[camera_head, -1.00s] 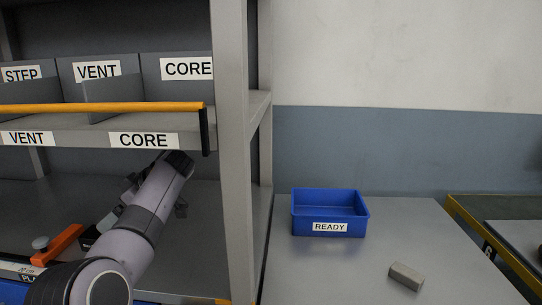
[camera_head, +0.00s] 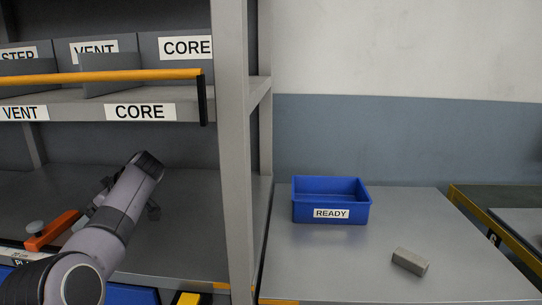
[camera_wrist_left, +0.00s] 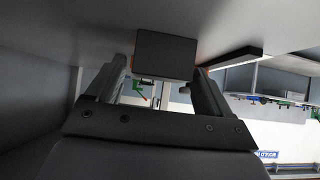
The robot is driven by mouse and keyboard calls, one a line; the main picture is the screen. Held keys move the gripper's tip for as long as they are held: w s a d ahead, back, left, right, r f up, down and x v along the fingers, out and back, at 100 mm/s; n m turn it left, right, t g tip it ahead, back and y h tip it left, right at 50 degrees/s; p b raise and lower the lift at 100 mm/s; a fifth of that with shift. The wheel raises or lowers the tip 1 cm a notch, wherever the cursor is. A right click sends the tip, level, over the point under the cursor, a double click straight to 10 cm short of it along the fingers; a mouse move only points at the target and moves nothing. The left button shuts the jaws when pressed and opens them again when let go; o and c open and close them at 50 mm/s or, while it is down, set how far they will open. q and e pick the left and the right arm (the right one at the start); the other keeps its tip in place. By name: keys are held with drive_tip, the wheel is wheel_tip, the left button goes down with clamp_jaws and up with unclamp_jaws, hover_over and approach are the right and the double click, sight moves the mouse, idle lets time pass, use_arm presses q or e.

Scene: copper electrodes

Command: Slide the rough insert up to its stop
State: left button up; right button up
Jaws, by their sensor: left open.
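In the wrist view, a dark rectangular block (camera_wrist_left: 165,55) with thin orange edges shows beyond and between the fingertips of my left gripper (camera_wrist_left: 160,68). The fingers are apart, and I cannot tell whether they touch the block. I cannot tell whether this block is the rough insert or part of a fixture. In the head view, an orange piece (camera_head: 52,230) with a grey knob (camera_head: 35,227) lies on the lower shelf, left of my left arm. My right gripper is not in view.
A blue READY bin (camera_head: 331,198) stands empty on the side table, and a small grey block (camera_head: 409,262) lies nearer its front. The upper shelf (camera_head: 140,112) with VENT and CORE bins overhangs my arm. A shelf post (camera_head: 236,150) stands right of it.

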use_arm(q)
drive_tip(key=c, duration=0.8)
drive_tip(key=shift+a, duration=0.2)
drive_tip(key=shift+a, duration=0.15)
drive_tip(key=shift+w+a+b, duration=0.15)
drive_tip(key=shift+a+b, duration=0.85)
drive_tip(key=shift+a, duration=1.1)
drive_tip(key=shift+r, duration=0.1)
drive_tip(key=o, duration=0.9)
drive_tip(key=shift+a, duration=0.15)
